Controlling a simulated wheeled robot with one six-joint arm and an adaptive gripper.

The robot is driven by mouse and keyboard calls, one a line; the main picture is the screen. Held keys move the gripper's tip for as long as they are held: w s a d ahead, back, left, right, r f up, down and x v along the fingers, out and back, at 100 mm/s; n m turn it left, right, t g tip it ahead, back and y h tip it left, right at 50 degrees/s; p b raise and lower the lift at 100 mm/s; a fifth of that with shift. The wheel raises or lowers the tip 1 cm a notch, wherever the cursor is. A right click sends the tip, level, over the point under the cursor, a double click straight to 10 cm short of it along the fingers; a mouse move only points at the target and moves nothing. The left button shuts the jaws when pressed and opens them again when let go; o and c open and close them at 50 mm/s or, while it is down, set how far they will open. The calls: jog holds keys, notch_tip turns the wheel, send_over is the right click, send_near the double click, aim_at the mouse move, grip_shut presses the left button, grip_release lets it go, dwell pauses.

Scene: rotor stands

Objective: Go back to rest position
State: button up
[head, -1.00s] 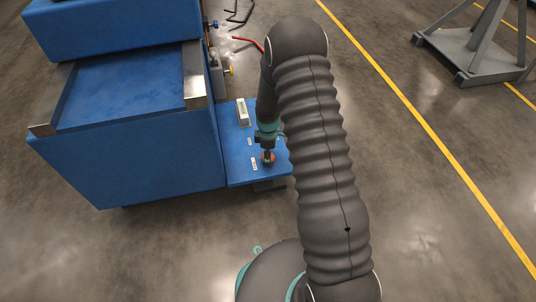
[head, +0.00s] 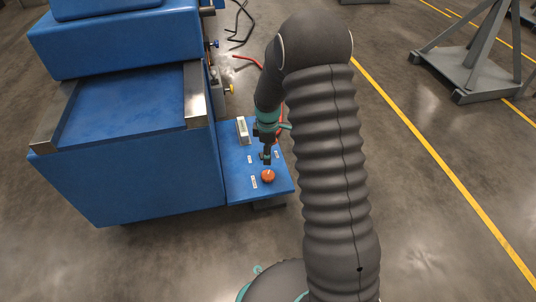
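My gripper (head: 267,155) is small in the head view, over the blue side shelf of the machine. It points down, just behind an orange knob (head: 268,176) on that shelf, and appears apart from it. Its fingers are too small and dark to tell whether they are open or shut. I see nothing held in it. My grey ribbed arm fills the middle of the view and hides part of the floor and the shelf's right edge.
The blue machine (head: 140,180) with metal rails stands on the left. Its side shelf (head: 240,190) carries a white-topped box (head: 242,131) and small labels. Black and red cables lie behind. A grey stand (head: 470,70) is at upper right, beyond a yellow floor line (head: 430,150). Floor between is clear.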

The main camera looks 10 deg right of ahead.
dwell(0.4)
jog(key=s+r+m+g, duration=0.1)
jog(key=s+r+m, duration=0.2)
jog(key=s+m, duration=0.5)
jog(key=s+r+m+t+p, duration=0.2)
jog(key=s+r, duration=0.5)
jog(key=r, duration=0.4)
jog(key=s+r+m+t+p, duration=0.2)
jog(key=s+r, duration=0.6)
jog(key=r, duration=0.3)
jog(key=s+r+m+t+p, duration=0.2)
jog(key=s+r+p, duration=0.1)
jog(key=s+r, duration=0.5)
notch_tip(320, 180, up, 4)
jog(key=shift+f+m+t, duration=0.15)
jog(key=shift+m+t, duration=0.15)
dwell(0.9)
